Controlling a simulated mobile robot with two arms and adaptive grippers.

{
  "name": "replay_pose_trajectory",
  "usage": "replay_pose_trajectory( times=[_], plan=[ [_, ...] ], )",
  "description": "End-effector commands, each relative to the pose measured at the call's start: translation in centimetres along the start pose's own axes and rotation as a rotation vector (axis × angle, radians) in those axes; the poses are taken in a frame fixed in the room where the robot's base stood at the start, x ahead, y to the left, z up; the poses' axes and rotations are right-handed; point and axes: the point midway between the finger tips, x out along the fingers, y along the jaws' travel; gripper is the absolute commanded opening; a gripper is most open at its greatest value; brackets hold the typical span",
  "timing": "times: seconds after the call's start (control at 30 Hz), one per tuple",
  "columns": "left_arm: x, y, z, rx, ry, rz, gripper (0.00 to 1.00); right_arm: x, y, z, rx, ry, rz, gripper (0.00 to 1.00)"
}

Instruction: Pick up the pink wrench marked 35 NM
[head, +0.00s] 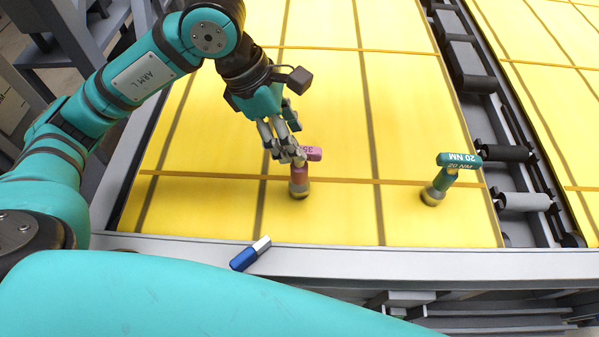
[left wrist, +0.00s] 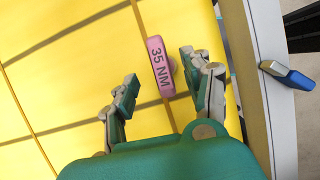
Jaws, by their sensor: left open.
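The pink wrench (head: 299,177) stands upright on the yellow panel in the head view, its pink head partly hidden by my left gripper. In the left wrist view the wrench's pink head (left wrist: 160,66), marked 35 NM, lies just beyond and between the open fingers, closer to the right-hand finger. My left gripper (head: 287,152) is open, with its fingers right above and beside the wrench head. The left wrist view also shows the left gripper (left wrist: 160,92) with nothing between its pads. My right gripper is not in view.
A green wrench (head: 440,180) marked 20 NM stands on the yellow panel to the right. A blue and white object (head: 250,254) lies on the grey front rail (head: 350,262). Dark rollers (head: 500,152) run along the panel's right side. The panel between the two wrenches is clear.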

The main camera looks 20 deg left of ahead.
Motion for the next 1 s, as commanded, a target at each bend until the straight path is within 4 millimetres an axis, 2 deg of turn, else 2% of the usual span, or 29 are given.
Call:
replay_pose_trajectory(
  times=[0.17, 0.27, 0.43, 0.7, 1.0],
  plan=[
    [1.2, -0.1, -0.2, -0.001, 0.002, -0.004, 0.50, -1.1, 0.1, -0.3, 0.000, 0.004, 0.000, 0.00],
    [2.7, -0.2, -0.4, -0.002, 0.001, -0.006, 0.50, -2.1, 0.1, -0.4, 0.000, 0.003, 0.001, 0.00],
    [5.0, -0.1, -0.5, 0.000, -0.001, -0.003, 0.50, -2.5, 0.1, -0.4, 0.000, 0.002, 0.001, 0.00],
    [5.4, 0.0, -0.6, 0.001, -0.001, 0.001, 0.50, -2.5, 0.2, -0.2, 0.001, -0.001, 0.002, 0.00],
    [5.4, 0.0, -0.6, 0.000, -0.001, 0.001, 0.12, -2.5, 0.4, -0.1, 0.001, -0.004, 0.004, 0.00]
  ],
)
